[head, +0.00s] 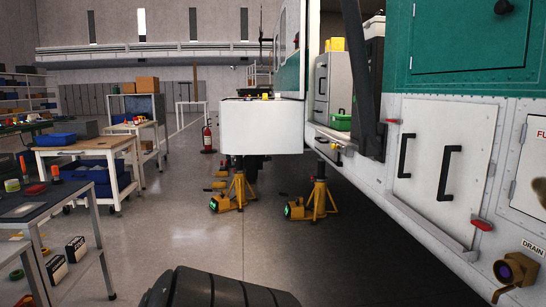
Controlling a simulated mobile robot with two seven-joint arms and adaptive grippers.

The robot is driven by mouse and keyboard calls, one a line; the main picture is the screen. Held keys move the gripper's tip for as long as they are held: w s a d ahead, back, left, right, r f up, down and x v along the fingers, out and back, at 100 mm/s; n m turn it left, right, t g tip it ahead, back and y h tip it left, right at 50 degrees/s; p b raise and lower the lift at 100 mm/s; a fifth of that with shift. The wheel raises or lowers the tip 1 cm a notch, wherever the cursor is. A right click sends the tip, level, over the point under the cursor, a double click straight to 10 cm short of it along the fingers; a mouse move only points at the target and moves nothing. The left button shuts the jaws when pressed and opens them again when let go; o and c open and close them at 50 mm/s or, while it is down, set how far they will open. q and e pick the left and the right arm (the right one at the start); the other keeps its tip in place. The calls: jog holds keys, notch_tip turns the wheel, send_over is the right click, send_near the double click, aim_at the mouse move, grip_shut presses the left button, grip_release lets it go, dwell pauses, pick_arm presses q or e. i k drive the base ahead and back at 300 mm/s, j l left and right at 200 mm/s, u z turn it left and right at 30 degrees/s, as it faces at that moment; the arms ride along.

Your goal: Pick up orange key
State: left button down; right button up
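I cannot make out an orange key anywhere in the head view. Small orange upright objects (55,172) stand at the left, near the dark-topped table (28,210), but they are too small to tell what they are. Neither of my grippers shows in the head view.
A wooden-topped workbench (85,145) and shelves (22,95) stand at the left. Grey floor (170,225) is clear between.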

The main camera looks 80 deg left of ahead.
aim_at(55, 169)
jog(key=u, duration=3.9)
jog(key=i+l+z, duration=0.6)
jog(key=i, duration=0.25)
jog(key=i+j+z, duration=0.1)
jog(key=i+z, duration=0.2)
jog(key=i, duration=3)
jog(key=i+u, duration=0.4)
jog(key=i+l+u, duration=0.15)
jog(key=i+u, duration=0.15)
jog(key=u, duration=0.15)
jog(key=i+l+u, duration=0.25)
jog(key=u, duration=0.15)
jog(key=i+l+u, duration=0.2)
jog(key=u, duration=0.15)
jog(key=i+l+u, duration=0.25)
jog(key=u, duration=0.15)
jog(key=i+l+u, duration=0.2)
jog(key=l+u, duration=0.15)
